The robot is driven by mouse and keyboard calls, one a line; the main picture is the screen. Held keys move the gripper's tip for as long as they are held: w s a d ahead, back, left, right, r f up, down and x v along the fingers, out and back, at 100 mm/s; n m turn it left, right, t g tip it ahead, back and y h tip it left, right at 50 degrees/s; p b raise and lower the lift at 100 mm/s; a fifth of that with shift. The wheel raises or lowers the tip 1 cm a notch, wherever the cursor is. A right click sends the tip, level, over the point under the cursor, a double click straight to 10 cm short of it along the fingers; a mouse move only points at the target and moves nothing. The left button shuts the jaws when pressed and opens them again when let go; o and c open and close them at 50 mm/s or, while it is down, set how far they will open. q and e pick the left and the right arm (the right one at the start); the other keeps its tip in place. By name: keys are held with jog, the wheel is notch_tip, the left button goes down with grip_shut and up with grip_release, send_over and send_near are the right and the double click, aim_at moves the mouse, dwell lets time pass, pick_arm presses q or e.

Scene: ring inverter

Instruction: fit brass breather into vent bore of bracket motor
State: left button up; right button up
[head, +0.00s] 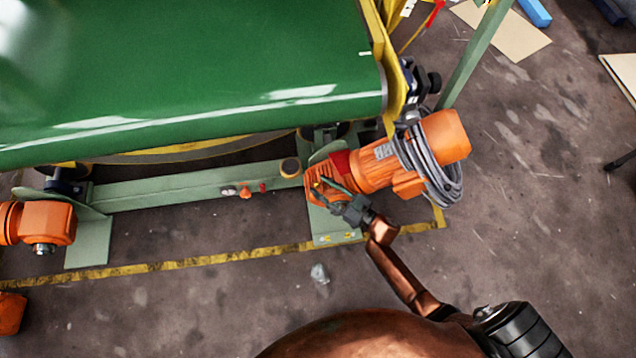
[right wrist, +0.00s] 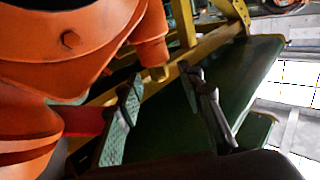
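The bracket motor (head: 375,168) is orange, with a grey cable coiled around its right part, beside the green conveyor. My right gripper (head: 316,186) reaches its left end from below. In the right wrist view my right gripper (right wrist: 161,74) has its two fingers spread apart. My left gripper is not in view.
The green conveyor belt (head: 200,70) fills the upper left. Another orange motor (head: 45,222) is at the left. A yellow floor line (head: 190,261) runs below; the floor beyond is mostly clear.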

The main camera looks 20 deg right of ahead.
jog(key=v, duration=0.9)
jog(key=shift+s+d, duration=0.15)
jog(key=shift+s, duration=0.15)
